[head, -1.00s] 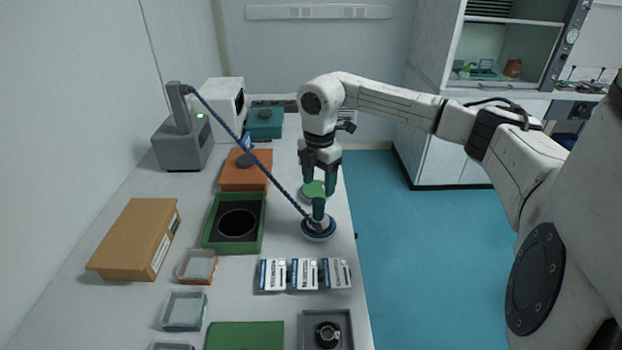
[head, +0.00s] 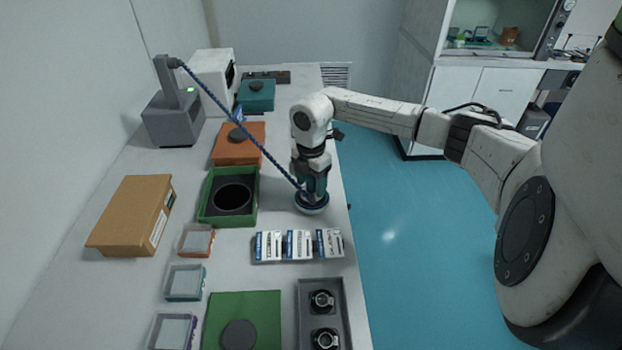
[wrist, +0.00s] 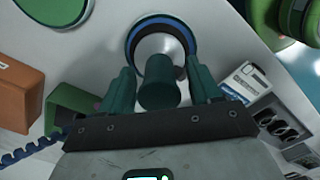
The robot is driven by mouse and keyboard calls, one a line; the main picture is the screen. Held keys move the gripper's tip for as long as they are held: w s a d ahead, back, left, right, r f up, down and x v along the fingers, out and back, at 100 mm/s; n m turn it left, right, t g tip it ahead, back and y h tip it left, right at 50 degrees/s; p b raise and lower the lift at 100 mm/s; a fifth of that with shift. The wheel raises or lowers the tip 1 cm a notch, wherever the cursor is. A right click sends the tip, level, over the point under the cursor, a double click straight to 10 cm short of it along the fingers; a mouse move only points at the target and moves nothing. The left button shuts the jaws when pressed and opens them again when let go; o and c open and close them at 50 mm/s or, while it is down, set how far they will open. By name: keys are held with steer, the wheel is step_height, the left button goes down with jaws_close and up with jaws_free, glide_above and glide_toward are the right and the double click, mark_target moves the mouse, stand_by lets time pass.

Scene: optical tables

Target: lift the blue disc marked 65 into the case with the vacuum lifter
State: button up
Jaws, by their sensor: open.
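The blue-rimmed disc (head: 312,208) lies flat near the table's right edge; its marking cannot be read. In the wrist view the disc (wrist: 131,39) shows under the vacuum lifter's pale cup. The lifter's dark green handle (wrist: 158,85) stands between the fingers of my gripper (wrist: 159,80), which is open around it, with small gaps at the sides. In the head view my gripper (head: 312,188) is right above the disc and hides most of the lifter. A blue coiled hose (head: 230,112) runs from the lifter to a grey pump (head: 172,122). The open green case (head: 205,211) with a round black recess is left of the disc.
Several small labelled boxes (head: 299,245) lie just in front of the disc. A grey tray (head: 305,320) with black-ringed parts is nearer. An orange case (head: 228,158) and a cardboard box (head: 130,215) stand left. The blue floor is clear on the right.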

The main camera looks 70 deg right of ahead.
steer(key=shift+c, duration=0.4)
jaws_close()
steer(key=shift+r+p, duration=3)
steer(key=shift+r, duration=0.75)
steer(key=shift+w, duration=0.1)
steer(key=w+a+b, duration=0.2)
steer(key=w+a, duration=0.1)
steer(key=w, duration=0.8)
steer(key=w+a+b, duration=0.2)
steer(key=w+a, duration=0.1)
steer(key=w, duration=0.8)
steer(key=shift+a+b, duration=0.4)
steer(key=shift+p, duration=0.45)
